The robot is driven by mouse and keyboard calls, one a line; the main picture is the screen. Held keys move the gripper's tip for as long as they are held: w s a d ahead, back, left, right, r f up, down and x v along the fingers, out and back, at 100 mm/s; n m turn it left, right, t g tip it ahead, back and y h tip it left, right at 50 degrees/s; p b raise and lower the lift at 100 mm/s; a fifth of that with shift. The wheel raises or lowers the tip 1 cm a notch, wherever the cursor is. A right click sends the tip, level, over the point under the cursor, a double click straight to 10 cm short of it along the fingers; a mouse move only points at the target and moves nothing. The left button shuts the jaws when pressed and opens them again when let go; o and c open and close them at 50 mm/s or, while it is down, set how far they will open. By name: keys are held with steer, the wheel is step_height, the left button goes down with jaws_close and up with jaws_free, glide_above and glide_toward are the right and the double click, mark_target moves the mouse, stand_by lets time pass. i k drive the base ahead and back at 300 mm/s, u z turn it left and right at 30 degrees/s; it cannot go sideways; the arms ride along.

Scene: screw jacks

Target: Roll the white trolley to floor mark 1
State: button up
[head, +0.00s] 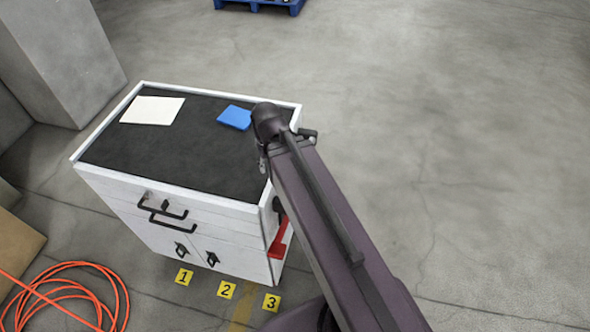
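The white trolley (108,189) stands at the left centre, with a dark top, drawers and black handles on its front. Floor mark 1 (184,277) is a yellow tag on the floor by the trolley's front lower edge, left of marks 2 (226,289) and 3 (271,302). My arm reaches from the lower right to the trolley's right edge. Only a small part of my gripper (263,163) shows there, beside a black bar (308,133). Its fingers are hidden behind the arm, so I cannot tell whether it holds anything.
A white sheet (152,110) and a blue block (234,117) lie on the trolley top. A red part (279,241) shows at its right side. An orange hose (75,291) lies coiled lower left, near a cardboard box (15,250). A grey pillar (65,60) stands behind. The right floor is clear.

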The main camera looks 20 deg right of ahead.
mark_target(198, 161)
steer(key=u, duration=0.35)
steer(key=k, duration=1.85)
steer(key=z, duration=0.35)
steer(key=i, duration=1)
steer(key=z, duration=0.05)
